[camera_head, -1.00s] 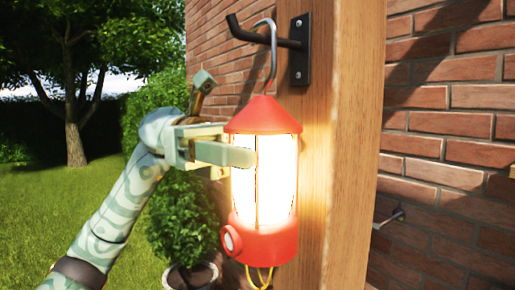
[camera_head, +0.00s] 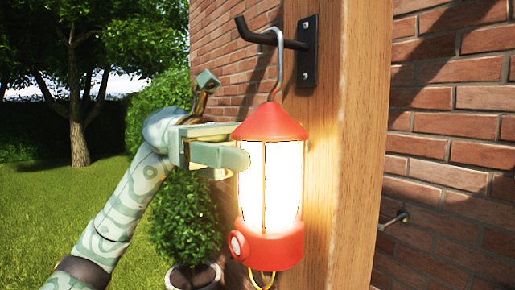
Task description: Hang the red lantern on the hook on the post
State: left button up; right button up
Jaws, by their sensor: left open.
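The red lantern (camera_head: 270,250) hangs upright and lit beside the wooden post (camera_head: 350,150). Its grey wire handle (camera_head: 279,62) loops over the black hook (camera_head: 262,38), whose plate (camera_head: 308,52) is fixed to the post. My left gripper (camera_head: 240,158) is open at the lantern's upper left side. One finger's tip overlaps the edge of the glowing glass; I cannot tell whether it touches. The far finger is partly hidden. My right gripper is not in view.
A brick wall (camera_head: 445,150) stands behind the post, with a small metal tap-like fitting (camera_head: 396,219) at right. A potted bush (camera_head: 185,225) stands behind my left arm. Open lawn (camera_head: 45,215) and a tree (camera_head: 78,130) lie at left.

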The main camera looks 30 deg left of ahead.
pick_arm(q)
jog(key=shift+w, duration=0.1)
jog(key=shift+a, duration=0.25)
jog(key=w+a+b, duration=0.2)
jog(key=a+b, duration=0.2)
jog(key=a, duration=1.2)
jog(key=shift+d, duration=0.1)
